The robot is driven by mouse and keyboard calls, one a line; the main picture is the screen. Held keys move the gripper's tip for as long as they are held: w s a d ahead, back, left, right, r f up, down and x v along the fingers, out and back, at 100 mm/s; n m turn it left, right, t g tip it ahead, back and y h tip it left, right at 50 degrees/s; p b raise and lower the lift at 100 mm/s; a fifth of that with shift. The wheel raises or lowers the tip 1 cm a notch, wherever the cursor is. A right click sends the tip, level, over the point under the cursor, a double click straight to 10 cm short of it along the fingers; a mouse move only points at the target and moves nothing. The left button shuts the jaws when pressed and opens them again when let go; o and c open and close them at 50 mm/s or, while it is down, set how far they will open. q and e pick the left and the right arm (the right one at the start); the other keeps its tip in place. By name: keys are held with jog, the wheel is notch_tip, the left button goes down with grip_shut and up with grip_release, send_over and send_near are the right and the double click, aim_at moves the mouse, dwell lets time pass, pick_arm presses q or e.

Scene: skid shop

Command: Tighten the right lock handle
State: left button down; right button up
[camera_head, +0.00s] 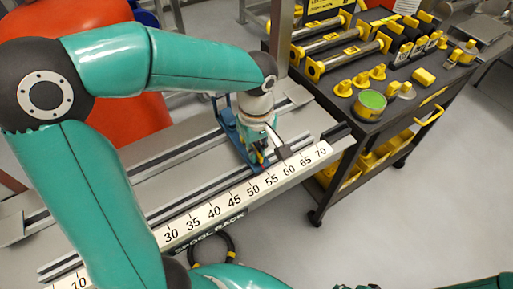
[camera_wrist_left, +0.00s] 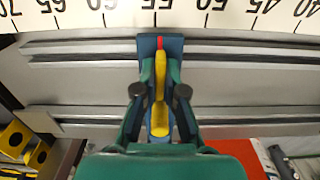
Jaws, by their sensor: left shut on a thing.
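A lock handle (camera_wrist_left: 160,118), yellow with a red tip, lies between the fingers of my left gripper (camera_wrist_left: 161,72) in the left wrist view. It points across the rails toward the number scale. The handle sits on a blue stop block (camera_wrist_left: 146,46), which spans the rails. In the head view the blue block (camera_head: 226,121) stands near the 50 to 55 marks, and my left gripper (camera_head: 260,153) reaches down onto it, shut on the handle. The gripper and wrist mostly hide the handle there. My right gripper is out of view.
The spool rack's number scale (camera_head: 226,204) runs along its front edge. A black cart (camera_head: 372,127) with yellow-ended bars and a green-topped round part stands at right. A red-orange object (camera_head: 125,118) is behind my left arm. A black hose loop (camera_head: 228,246) lies below the rack.

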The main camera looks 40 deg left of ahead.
pick_arm(q)
jog(key=c, duration=1.3)
grip_release()
jog(key=shift+o, duration=0.2)
jog(key=shift+r+p, duration=2.9)
jog(key=shift+r, duration=0.65)
jog(key=m, duration=0.2)
jog(key=m+p, duration=0.1)
jog(key=m, duration=0.1)
jog(key=shift+r, duration=0.3)
jog(key=m, duration=0.2)
jog(key=shift+m+p, duration=0.3)
